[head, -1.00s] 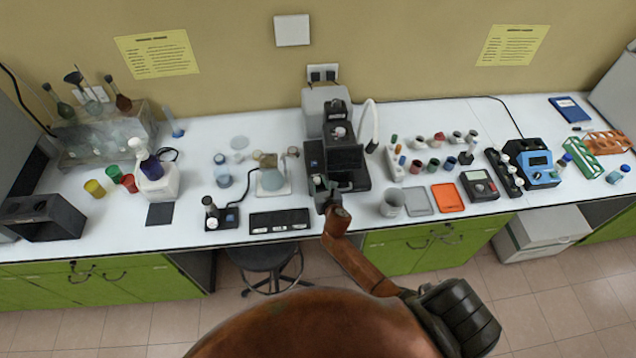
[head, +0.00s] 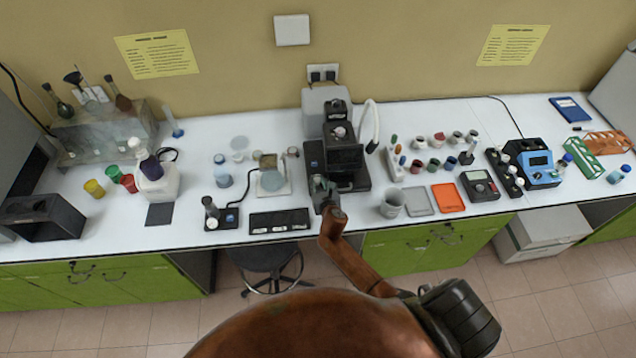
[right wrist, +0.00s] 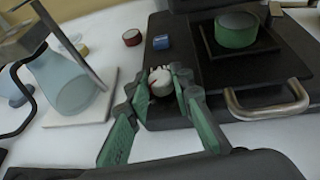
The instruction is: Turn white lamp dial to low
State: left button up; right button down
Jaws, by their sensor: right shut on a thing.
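The white lamp dial (right wrist: 160,84) sits on the dark base of the microscope-like instrument (head: 336,150) in the middle of the bench. In the right wrist view my right gripper (right wrist: 158,82) has its two green fingers closed around the dial, touching its sides. In the head view my right gripper (head: 321,184) is at the front left of the instrument's base, and it hides the dial there. I cannot read the dial's setting. My left gripper is not in view.
A glass flask (right wrist: 72,84) stands on a white pad left of the gripper. A metal handle (right wrist: 268,104) and a green round piece (right wrist: 235,30) are to the right. A black strip (head: 279,222) lies near the front edge; a grey cup (head: 391,204) stands right.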

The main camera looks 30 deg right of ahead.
jog(key=shift+w+a+f+m+g+h+b, duration=0.1)
jog(key=shift+m+g+h+b, duration=0.15)
jog(key=shift+m+h, duration=0.25)
jog(key=shift+a+m+g+h+b, duration=0.1)
jog(key=shift+m+g+h+b, duration=0.15)
jog(key=shift+m+h, duration=0.25)
jog(key=m+g+h, duration=0.1)
jog(key=m+h, duration=0.1)
jog(key=m+g+h+b, duration=0.1)
jog(key=m+h, duration=0.1)
jog(key=shift+w+a+g, duration=0.15)
jog(key=shift+a+g, duration=0.05)
jog(key=shift+g, duration=0.1)
jog(key=shift+w+m+g+h+b, duration=0.1)
jog(key=shift+m+g+h+b, duration=0.8)
jog(key=shift+m+g, duration=0.6)
jog(key=shift+h, duration=0.3)
jog(key=c, duration=2)
grip_release()
jog(key=shift+o, duration=0.2)
jog(key=shift+a, duration=0.15)
jog(key=v, duration=1.2)
jog(key=shift+r, duration=0.25)
